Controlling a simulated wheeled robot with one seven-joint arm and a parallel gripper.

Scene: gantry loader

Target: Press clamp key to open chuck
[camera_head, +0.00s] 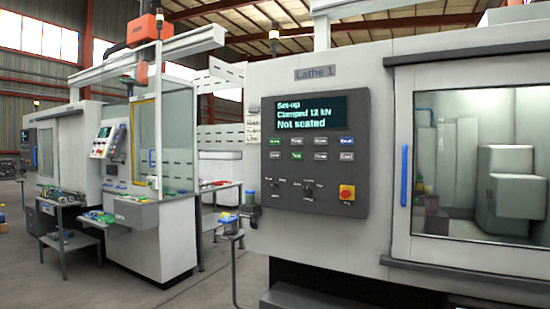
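The control panel (314,185) of the machine marked Lathe 1 faces me, right of centre. Its screen (304,113) reads "Set-up", "Clamped 12 kN" and "Not seated". Below the screen are two rows of small labelled keys (297,155), some green and some blue. Their labels are too small to read, so I cannot tell which is the clamp key. The chuck cannot be made out; the door window (475,160) shows pale grey blocks inside. My gripper is not in view.
The lathe door (400,250) appears shut, with a blue handle (404,175). A small stand (232,222) holding blue and yellow items is left of the panel. Further left are another machine (180,225) and a side table (60,210) with parts. Grey floor shows between them.

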